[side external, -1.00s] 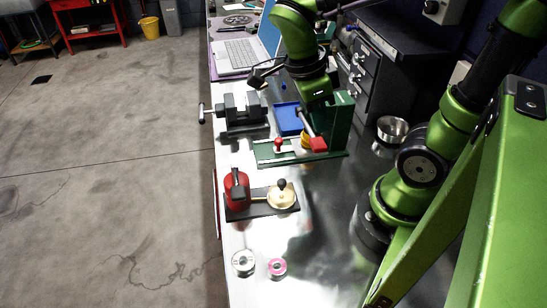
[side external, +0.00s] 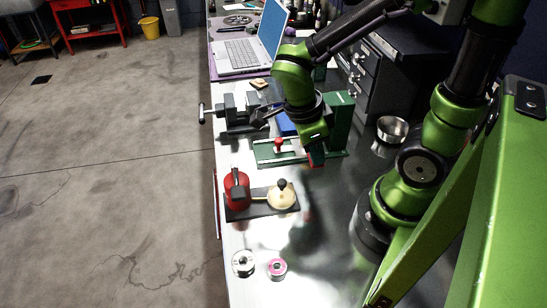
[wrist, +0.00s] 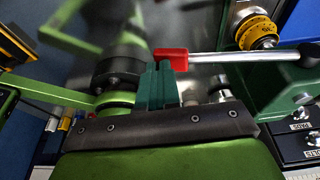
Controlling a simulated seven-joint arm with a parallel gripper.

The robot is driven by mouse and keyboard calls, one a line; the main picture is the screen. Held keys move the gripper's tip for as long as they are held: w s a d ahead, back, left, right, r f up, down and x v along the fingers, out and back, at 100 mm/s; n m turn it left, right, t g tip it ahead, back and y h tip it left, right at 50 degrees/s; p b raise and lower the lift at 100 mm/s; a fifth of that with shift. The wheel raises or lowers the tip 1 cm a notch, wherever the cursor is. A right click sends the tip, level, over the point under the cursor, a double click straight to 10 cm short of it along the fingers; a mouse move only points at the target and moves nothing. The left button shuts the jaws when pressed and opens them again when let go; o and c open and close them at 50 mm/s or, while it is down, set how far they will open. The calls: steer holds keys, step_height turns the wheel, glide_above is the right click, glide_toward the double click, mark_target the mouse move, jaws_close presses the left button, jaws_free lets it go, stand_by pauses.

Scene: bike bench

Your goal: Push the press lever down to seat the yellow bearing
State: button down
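The green bearing press (side external: 338,120) stands upright on its base plate on the metal bench. Its lever, a silver rod (wrist: 235,57) with a red end grip (wrist: 170,59), runs nearly level across the wrist view. The red grip also shows in the side view (side external: 317,160), just below my gripper (side external: 314,147). The yellow bearing (wrist: 257,32) is beyond the rod in the wrist view; my arm hides it in the side view. My gripper's teal fingers (wrist: 156,82) look closed together, their tips at the red grip. Whether they touch it is unclear.
A green plate with a red knob (side external: 278,145) lies left of the press. A dark vise (side external: 240,112) and a blue tray (side external: 285,124) are close behind. A red tool on a black board (side external: 240,190), two spools and a metal bowl (side external: 391,129) lie around. The front bench is mostly clear.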

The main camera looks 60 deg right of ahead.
steer(key=shift+s+a+f, duration=0.1)
steer(key=shift+s+f, duration=0.1)
steer(key=shift+f, duration=0.35)
steer(key=s+a+v, duration=0.1)
steer(key=s+v, duration=0.2)
steer(key=v, duration=1.1)
steer(key=shift+a+r, duration=0.15)
steer(key=shift+a, duration=0.2)
steer(key=w+d+n+t+y, duration=0.2)
steer(key=n+t, duration=0.2)
steer(key=n, duration=0.7)
steer(key=w+d+n+t+y, duration=0.2)
steer(key=n+t, duration=0.3)
steer(key=n, duration=0.7)
steer(key=shift+w+d+r+t, duration=0.2)
steer(key=shift+w+t, duration=0.1)
steer(key=shift+w, duration=0.2)
